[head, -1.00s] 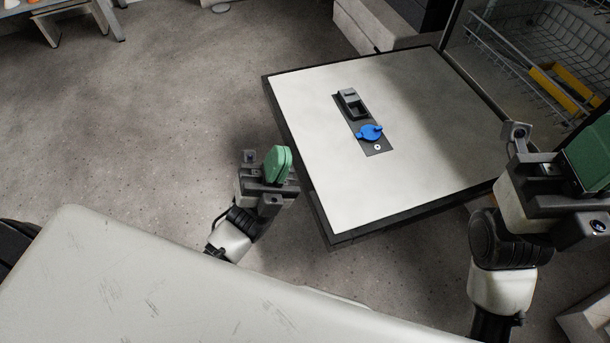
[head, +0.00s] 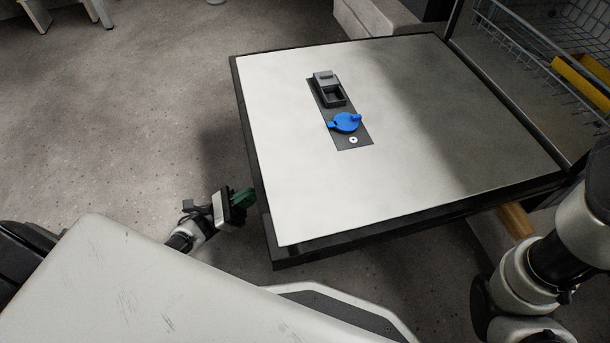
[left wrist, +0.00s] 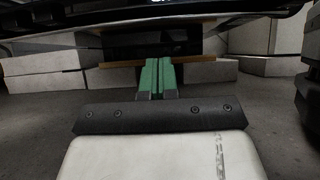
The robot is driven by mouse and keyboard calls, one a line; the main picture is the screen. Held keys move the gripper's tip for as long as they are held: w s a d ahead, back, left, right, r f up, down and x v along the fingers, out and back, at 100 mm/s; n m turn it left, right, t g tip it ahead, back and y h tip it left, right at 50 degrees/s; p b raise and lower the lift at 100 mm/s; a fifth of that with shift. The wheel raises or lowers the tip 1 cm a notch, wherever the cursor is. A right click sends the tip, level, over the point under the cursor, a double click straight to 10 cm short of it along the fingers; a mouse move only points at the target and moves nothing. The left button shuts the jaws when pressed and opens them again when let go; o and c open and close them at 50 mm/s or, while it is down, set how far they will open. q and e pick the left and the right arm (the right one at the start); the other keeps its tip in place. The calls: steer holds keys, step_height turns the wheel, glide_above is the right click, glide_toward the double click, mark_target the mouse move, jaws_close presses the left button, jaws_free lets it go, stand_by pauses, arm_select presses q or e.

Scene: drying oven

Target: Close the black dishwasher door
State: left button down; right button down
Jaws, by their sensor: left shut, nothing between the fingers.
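The dishwasher door (head: 400,150) lies open, roughly flat, in the head view. Its inner face is light and its edge is black. A blue cap (head: 346,122) and a grey dispenser (head: 328,88) sit on its inner face. My left gripper (head: 244,196) is low beside the door's left front edge, its green fingers shut and empty. In the left wrist view the green fingers (left wrist: 158,78) are together, below the dark underside of the door (left wrist: 150,15). Whether they touch the door I cannot tell. My right arm shows at the right edge, but its gripper is out of view.
The dishwasher's wire rack (head: 545,50) with a yellow item (head: 580,82) shows at the upper right. A brown wooden piece (head: 515,222) shows under the door's right side. The grey floor (head: 120,110) left of the door is clear.

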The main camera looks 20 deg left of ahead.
arm_select(q)
steer(key=b+x, duration=0.1)
steer(key=x, duration=0.9)
steer(key=shift+b, duration=0.35)
steer(key=shift+r, duration=0.1)
